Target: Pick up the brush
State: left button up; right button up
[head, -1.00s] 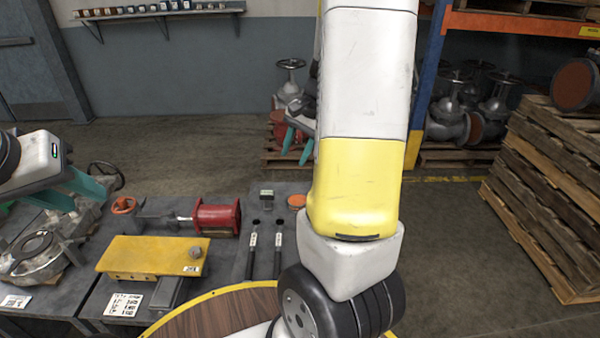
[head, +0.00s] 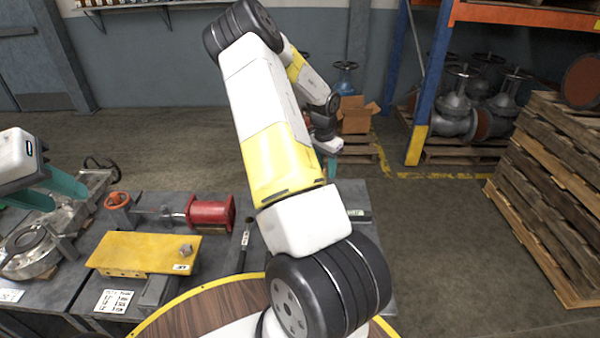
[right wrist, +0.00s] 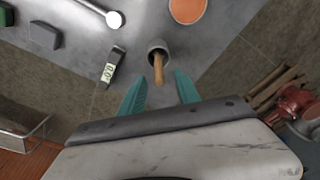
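In the right wrist view a wooden handle (right wrist: 158,68), which looks like the brush's, sticks up from a round grey holder (right wrist: 158,46) on the grey table. Its lower end is hidden inside the holder. My right gripper (right wrist: 159,90) is open, its two teal fingers apart, with the handle ahead of the gap between them and nothing held. In the head view my right arm hides the handle. My left gripper (head: 46,193) is open and empty at the left, above metal valve parts.
An orange disc (right wrist: 187,9) lies beside the holder, and a black tool with a label (right wrist: 110,70) lies to its left. A yellow plate (head: 145,252) and a red cylinder (head: 211,212) are on the table. Stacked pallets (head: 550,190) stand at right.

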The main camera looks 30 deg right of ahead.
jog(key=shift+f, duration=2)
grip_shut()
jog(key=shift+r, duration=0.1)
